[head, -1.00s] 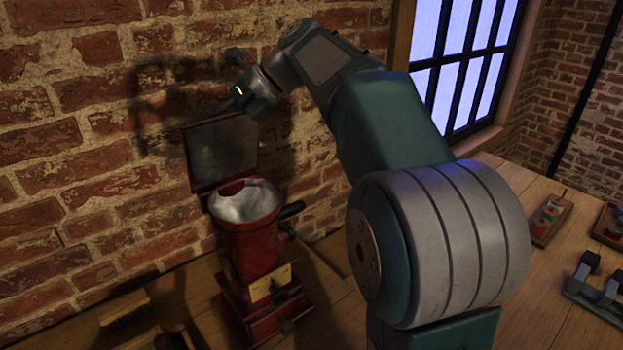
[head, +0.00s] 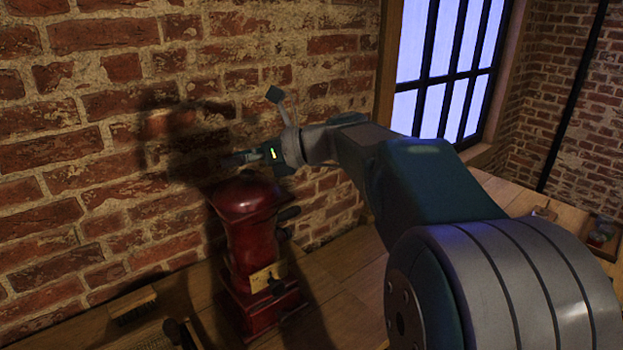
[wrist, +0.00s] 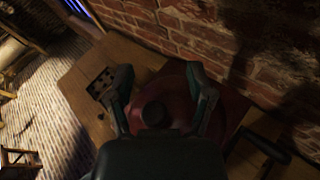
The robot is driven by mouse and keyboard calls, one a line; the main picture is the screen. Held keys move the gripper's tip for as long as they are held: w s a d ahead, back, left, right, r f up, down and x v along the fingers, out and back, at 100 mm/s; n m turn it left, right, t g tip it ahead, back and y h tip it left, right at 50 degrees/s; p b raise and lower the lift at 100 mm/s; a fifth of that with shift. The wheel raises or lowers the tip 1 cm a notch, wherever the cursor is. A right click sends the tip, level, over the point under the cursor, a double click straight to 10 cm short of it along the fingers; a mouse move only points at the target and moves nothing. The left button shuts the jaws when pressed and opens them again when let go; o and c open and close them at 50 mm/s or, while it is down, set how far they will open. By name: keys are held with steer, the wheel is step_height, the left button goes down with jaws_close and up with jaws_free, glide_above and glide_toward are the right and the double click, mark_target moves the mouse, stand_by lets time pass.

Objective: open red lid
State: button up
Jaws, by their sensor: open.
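The red lid (head: 243,192) is down on top of the red machine (head: 255,245), which stands upright by the brick wall. My gripper (head: 240,157) is just above the lid in the head view and looks apart from it. In the wrist view, the two fingers of my gripper (wrist: 160,78) are spread with a gap between them, and the dark red top of the machine (wrist: 172,88) lies behind them. A dark round shape sits between the fingers; I cannot tell what it belongs to. Nothing is held.
The brick wall (head: 90,150) is close behind the machine and my gripper. A brush (head: 133,306) lies on the wooden table at the lower left. A dark handle (wrist: 262,146) sticks out in the wrist view. The window (head: 448,70) is at the right.

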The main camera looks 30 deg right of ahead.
steer(key=shift+s+a+f+n+t+y, duration=0.15)
steer(key=shift+s+f+n+t+y, duration=0.15)
steer(key=shift+s+f+n, duration=0.1)
steer(key=shift+s+d+f+n+t+y, duration=0.5)
steer(key=shift+d+f+n, duration=0.1)
steer(key=shift+d, duration=0.2)
steer(key=v, duration=1)
steer(key=shift+s+d+f, duration=0.2)
steer(key=shift+s+f, duration=0.1)
steer(key=shift+s, duration=0.05)
steer(key=shift+a+n, duration=0.2)
steer(key=shift+n, duration=0.1)
